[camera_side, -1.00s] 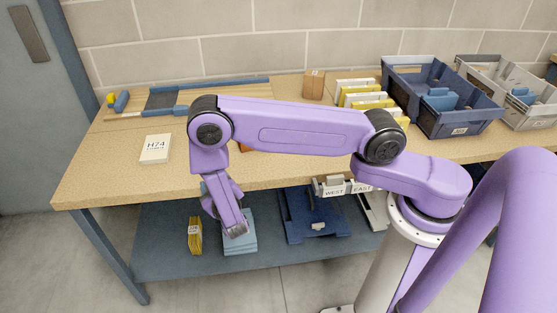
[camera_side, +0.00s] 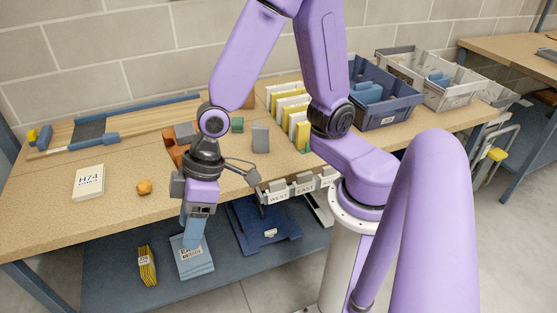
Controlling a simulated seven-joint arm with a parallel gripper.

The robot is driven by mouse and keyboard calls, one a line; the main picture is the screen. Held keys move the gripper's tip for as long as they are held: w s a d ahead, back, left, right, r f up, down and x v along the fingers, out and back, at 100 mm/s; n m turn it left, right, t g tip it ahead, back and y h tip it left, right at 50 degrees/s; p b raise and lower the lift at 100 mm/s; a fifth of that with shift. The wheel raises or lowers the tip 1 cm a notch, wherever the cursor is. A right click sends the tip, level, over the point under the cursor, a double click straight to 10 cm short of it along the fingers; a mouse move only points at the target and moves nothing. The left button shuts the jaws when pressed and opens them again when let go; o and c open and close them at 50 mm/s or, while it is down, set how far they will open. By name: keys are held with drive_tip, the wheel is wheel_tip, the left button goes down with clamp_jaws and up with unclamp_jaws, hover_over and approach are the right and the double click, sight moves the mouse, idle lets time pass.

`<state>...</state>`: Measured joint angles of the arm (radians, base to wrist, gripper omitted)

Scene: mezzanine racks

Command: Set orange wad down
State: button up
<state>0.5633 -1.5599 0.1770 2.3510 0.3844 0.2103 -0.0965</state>
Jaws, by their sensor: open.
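A small orange wad (camera_side: 144,187) lies on the tan tabletop (camera_side: 120,210) near its front edge, to the right of a white H74 box (camera_side: 88,182). Nothing touches it. My gripper (camera_side: 194,228) is open and points downward to the right of the wad, in front of the table's front edge in the picture. The wad is outside the jaws. The fingertips overlap a light blue pack on the lower shelf, so their exact gap and height are hard to tell.
A yellow pack (camera_side: 147,265) and the light blue pack (camera_side: 192,262) lie on the lower shelf. Orange-brown blocks (camera_side: 171,150), a grey block (camera_side: 260,137) and upright yellow files (camera_side: 290,105) stand behind. A blue bin (camera_side: 385,105) stands right. The front left tabletop is mostly clear.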

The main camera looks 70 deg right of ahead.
drive_tip(key=s+d+r+n+h, duration=0.2)
drive_tip(key=s+d, duration=0.4)
drive_tip(key=d, duration=0.2)
drive_tip(key=s+d+r+n+g+h, duration=0.1)
drive_tip(key=s+d+r+n+h, duration=0.1)
drive_tip(key=s+d, duration=0.3)
drive_tip(key=d+r, duration=0.1)
drive_tip(key=d, duration=0.2)
drive_tip(key=shift+s+d+r+g, duration=0.25)
drive_tip(key=shift+s+g, duration=0.05)
drive_tip(key=shift+s, duration=0.1)
